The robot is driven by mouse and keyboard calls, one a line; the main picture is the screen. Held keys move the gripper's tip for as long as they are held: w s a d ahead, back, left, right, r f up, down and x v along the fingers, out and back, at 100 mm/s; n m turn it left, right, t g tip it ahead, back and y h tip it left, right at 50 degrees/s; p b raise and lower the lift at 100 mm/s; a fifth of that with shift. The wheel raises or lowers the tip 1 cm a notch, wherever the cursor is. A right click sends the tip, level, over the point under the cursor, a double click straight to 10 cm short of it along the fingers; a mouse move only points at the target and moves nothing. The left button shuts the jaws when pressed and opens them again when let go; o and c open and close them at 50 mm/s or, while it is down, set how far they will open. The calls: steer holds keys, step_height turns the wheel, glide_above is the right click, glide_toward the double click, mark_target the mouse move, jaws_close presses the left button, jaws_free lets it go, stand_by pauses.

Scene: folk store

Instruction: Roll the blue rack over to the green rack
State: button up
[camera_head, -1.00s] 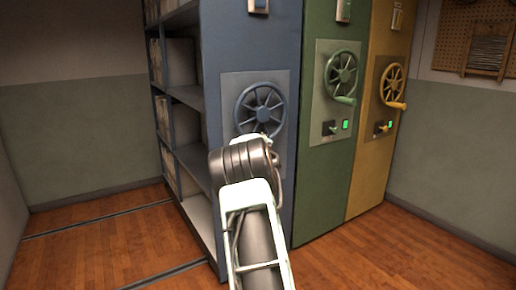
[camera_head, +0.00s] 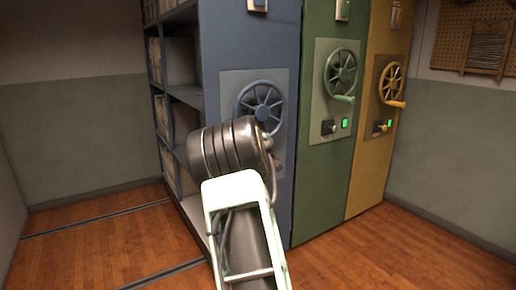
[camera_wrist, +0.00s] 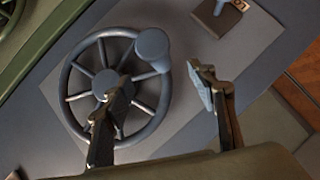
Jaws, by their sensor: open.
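The blue rack (camera_head: 247,45) stands left of the green rack (camera_head: 325,190), and no gap shows between their front faces. The blue rack's spoked handwheel (camera_head: 262,103) is partly covered by my arm in the head view. In the wrist view the blue handwheel (camera_wrist: 103,136) has a round crank knob (camera_wrist: 153,46) at its upper right. My gripper (camera_wrist: 160,106) is open, with one finger overlapping the wheel's spokes and the other right of the wheel. I cannot tell whether the left finger touches it. My fingers are hidden in the head view.
A yellow rack (camera_head: 380,165) adjoins the green one on the right. Green lights show on the green and yellow panels. A small lever switch (camera_wrist: 220,14) sits above the blue wheel in the wrist view. Floor rails (camera_head: 95,219) run across open wooden floor at left.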

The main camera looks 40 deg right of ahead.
steer(key=shift+v, duration=1.95)
